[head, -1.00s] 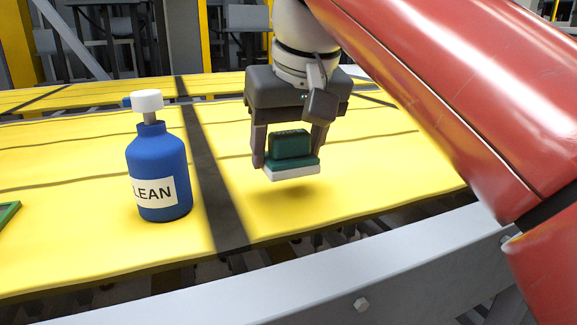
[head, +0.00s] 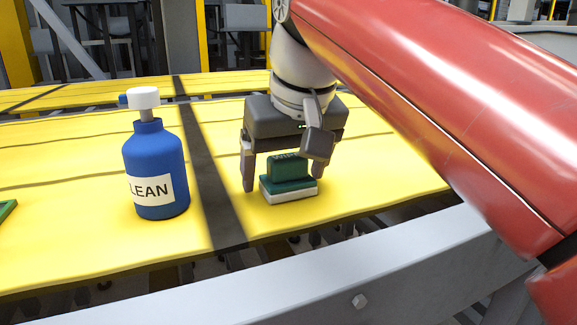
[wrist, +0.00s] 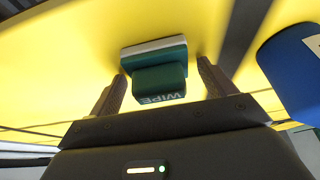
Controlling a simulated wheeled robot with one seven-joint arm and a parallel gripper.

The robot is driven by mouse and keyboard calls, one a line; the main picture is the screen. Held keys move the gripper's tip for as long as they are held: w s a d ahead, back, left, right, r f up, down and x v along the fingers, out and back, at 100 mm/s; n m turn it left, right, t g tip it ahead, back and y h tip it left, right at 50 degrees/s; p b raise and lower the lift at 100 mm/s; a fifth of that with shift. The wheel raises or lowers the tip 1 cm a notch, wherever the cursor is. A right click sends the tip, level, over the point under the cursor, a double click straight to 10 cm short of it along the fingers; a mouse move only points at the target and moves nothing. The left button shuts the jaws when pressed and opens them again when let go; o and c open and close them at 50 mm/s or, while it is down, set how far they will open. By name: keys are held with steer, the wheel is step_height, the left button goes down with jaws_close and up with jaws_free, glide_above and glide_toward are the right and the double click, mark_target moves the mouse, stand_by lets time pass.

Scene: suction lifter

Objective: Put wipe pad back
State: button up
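The wipe pad (head: 289,181) is a green block with a white base, resting on the yellow surface to the right of a dark stripe. Its "WIPE" lettering shows in the wrist view, where the pad (wrist: 156,68) lies between the fingers. My gripper (head: 282,184) is open around the pad. A clear gap shows between the left finger and the pad in the head view. In the wrist view the fingers (wrist: 162,75) stand apart on both sides of the pad. The right finger is partly hidden in the head view.
A blue bottle (head: 156,172) labelled "LEAN" in view, with a white cap, stands upright left of the dark stripe (head: 208,175). A green-edged object (head: 6,209) shows at the far left edge. A grey rail (head: 330,290) runs along the front. Yellow surface between is clear.

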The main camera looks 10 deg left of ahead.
mark_target(289, 157)
steer(key=shift+b, duration=0.35)
steer(key=p+v, duration=0.1)
steer(key=v, duration=0.6)
steer(key=shift+d+r, duration=0.15)
steer(key=shift+s+r, duration=0.15)
steer(key=shift+r, duration=0.1)
